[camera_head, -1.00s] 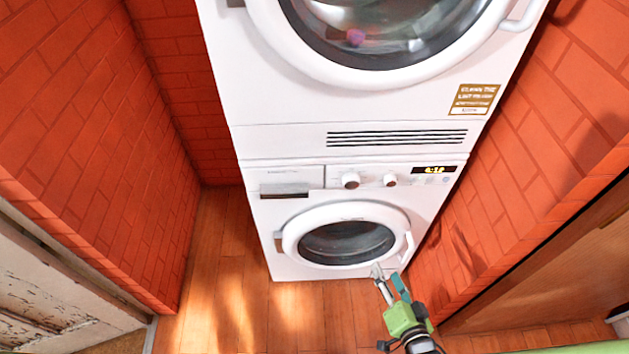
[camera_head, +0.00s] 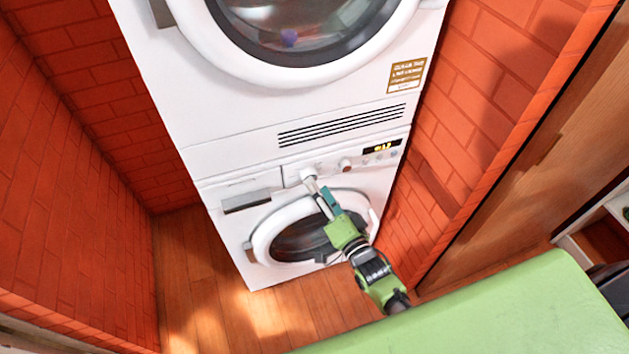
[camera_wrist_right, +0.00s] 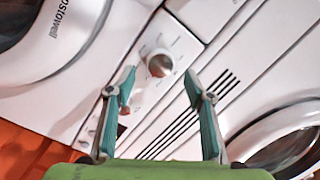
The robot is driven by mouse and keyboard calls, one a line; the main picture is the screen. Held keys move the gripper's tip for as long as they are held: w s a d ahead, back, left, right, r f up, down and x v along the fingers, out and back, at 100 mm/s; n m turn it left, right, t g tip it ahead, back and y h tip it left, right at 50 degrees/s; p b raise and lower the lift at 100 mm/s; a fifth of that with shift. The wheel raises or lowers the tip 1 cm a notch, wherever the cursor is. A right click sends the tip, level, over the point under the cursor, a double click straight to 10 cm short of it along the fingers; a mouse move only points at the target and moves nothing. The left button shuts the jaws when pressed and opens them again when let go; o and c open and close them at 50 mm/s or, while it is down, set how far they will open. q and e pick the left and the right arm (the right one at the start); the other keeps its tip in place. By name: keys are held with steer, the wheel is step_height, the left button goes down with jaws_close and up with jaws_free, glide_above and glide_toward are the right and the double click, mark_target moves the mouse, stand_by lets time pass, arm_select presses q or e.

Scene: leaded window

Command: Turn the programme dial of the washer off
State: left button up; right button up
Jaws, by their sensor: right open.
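The washer (camera_head: 262,282) is the lower white machine, with a round door and a control panel. Its programme dial (camera_head: 307,173) is the larger, left knob on the panel, partly hidden by my gripper. In the right wrist view the dial (camera_wrist_right: 158,64) is a silver-white knob with marks around it. My right gripper (camera_head: 313,184) is in front of the panel at the dial. In the wrist view, its open fingers (camera_wrist_right: 160,82) are spread left and right of the dial, with clear gaps. The dial appears just beyond the fingertips. My left gripper is not in view.
A smaller knob (camera_head: 345,165) and a lit display (camera_head: 382,148) are right of the dial. A second white machine (camera_head: 235,115) is stacked above. Brick walls (camera_head: 95,110) stand close on both sides. A detergent drawer (camera_head: 246,201) is left of the dial.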

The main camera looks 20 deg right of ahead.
steer(key=w, duration=0.3)
steer(key=shift+w+a, duration=0.1)
steer(key=shift+a, duration=0.15)
steer(key=c, duration=1.1)
